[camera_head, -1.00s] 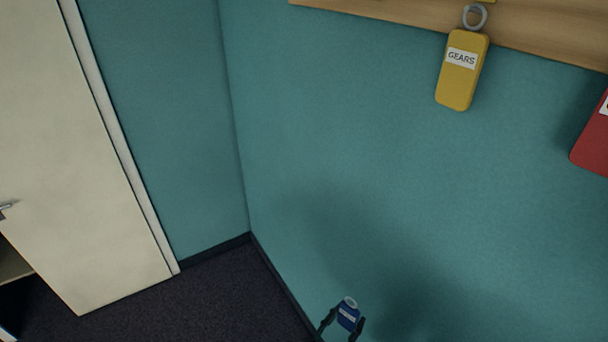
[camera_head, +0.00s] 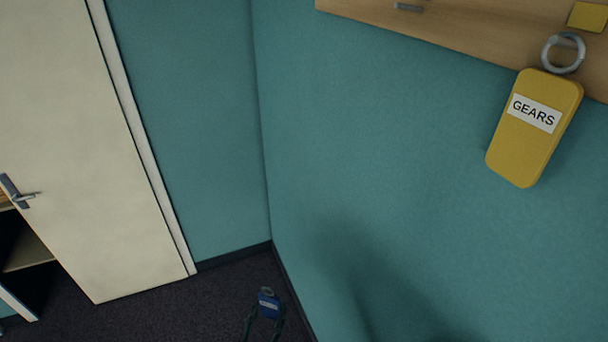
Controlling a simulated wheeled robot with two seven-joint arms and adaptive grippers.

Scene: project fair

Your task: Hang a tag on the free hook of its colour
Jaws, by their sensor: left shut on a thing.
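A small blue tag (camera_head: 268,306) with a white label and a grey ring on top is low in the view. My left gripper (camera_head: 266,314) is shut on it, one dark finger on each side. The label is too small to read. A yellow tag (camera_head: 535,128) labelled GEARS hangs by its ring from the wooden rail (camera_head: 450,30) at the upper right. A grey peg (camera_head: 409,7) juts from the rail to its left with nothing hanging on it. My right gripper is not in view.
A yellow plate (camera_head: 588,17) is on the rail above the yellow tag. The teal wall below the rail is clear. A cream door (camera_head: 90,150) with a handle and a dark shelf opening (camera_head: 25,255) are at the left.

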